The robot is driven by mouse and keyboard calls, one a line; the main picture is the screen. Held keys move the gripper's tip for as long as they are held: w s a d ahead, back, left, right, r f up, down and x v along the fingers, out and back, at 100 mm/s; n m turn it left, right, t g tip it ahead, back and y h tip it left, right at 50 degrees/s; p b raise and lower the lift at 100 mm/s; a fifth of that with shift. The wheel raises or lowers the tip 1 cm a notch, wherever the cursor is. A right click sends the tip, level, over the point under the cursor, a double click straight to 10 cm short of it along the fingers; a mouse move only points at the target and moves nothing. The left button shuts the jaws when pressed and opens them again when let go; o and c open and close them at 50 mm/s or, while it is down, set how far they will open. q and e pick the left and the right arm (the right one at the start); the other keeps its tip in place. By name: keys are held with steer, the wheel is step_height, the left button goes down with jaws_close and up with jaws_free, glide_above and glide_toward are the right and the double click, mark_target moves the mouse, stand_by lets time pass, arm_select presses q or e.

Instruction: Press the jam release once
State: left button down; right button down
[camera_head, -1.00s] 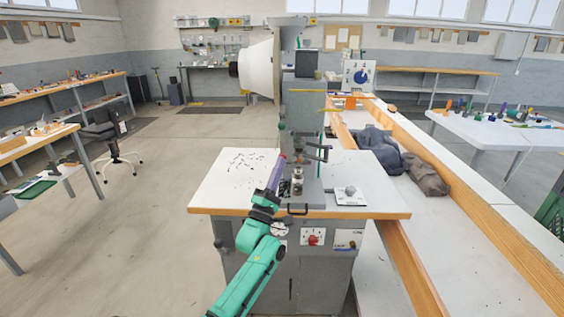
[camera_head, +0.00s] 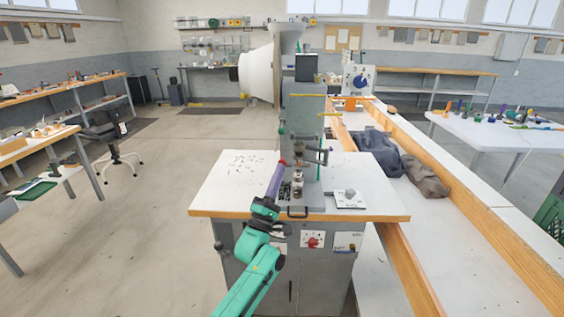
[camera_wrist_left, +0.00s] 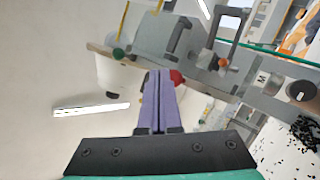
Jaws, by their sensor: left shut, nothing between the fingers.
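The grey eyelet press (camera_head: 303,115) stands on a white-topped bench. My left gripper (camera_head: 282,164) reaches up to the press's left side, its purple fingers shut and empty. A red knob (camera_head: 284,162) shows at the fingertips; in the left wrist view the red knob (camera_wrist_left: 177,77) sits just behind and right of the fingertips (camera_wrist_left: 159,73), partly hidden by them. I cannot tell if they touch. No readable label marks the jam release. My right gripper is not in view.
The bench top (camera_head: 225,190) is clear at the left except for scattered dark eyelets (camera_head: 246,162). A red switch (camera_head: 313,241) is on the cabinet front. Dark cloths (camera_head: 380,152) lie in the trough at right.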

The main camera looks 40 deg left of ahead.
arm_select(q)
steer(key=shift+s, duration=0.15)
steer(key=shift+d, duration=0.1)
steer(key=shift+s+d+p, duration=0.7)
steer(key=shift+s+d, duration=0.05)
steer(key=shift+s, duration=0.25)
steer(key=shift+s+d+p, duration=0.7)
steer(key=shift+s+d, duration=0.05)
steer(key=shift+s, duration=0.2)
